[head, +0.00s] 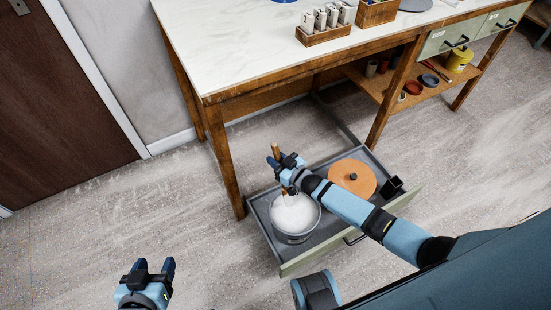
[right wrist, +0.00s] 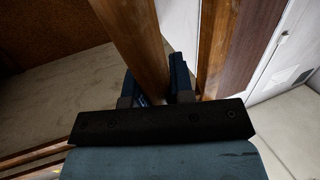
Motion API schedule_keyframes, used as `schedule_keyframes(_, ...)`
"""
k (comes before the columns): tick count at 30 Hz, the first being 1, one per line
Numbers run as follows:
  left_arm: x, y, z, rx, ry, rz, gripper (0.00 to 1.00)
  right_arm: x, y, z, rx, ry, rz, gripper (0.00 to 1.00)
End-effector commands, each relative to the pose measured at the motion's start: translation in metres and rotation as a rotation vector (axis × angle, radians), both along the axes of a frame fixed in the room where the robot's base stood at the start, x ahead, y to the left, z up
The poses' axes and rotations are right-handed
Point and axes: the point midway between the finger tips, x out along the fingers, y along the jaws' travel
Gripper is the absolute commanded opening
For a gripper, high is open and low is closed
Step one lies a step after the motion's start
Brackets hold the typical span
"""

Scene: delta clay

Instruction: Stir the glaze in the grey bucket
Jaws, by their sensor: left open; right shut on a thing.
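The grey bucket (head: 293,237) stands in the open drawer under the table and holds white glaze (head: 294,211). My right gripper (head: 287,167) is above the bucket's far side, shut on a wooden stirring stick (head: 276,150). The stick's top end sticks up past the fingers, and its lower part runs down toward the glaze, mostly hidden by the gripper. In the right wrist view the stick (right wrist: 135,45) crosses by the fingers (right wrist: 158,88). My left gripper (head: 148,268) is open and empty over the floor at the lower left.
A shelf with tubs is at the right. The floor at left is clear.

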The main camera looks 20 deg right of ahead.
Motion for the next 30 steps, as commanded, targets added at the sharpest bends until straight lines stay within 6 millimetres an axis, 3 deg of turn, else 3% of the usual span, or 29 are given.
schedule_keyframes(15, 0.0, 0.0, 0.037, -0.001, 0.0, 0.0, 0.58, 0.0, 0.0, 0.041, 0.0, 0.0, 0.0, 0.0)
schedule_keyframes(25, 0.0, 0.0, 0.036, -0.001, 0.001, 0.0, 0.58, 0.0, 0.0, 0.04, 0.0, 0.0, 0.0, 0.0)
schedule_keyframes(30, 0.0, 0.0, 0.037, -0.001, 0.002, 0.001, 0.58, 0.003, 0.006, 0.052, 0.003, -0.002, -0.005, 0.0)
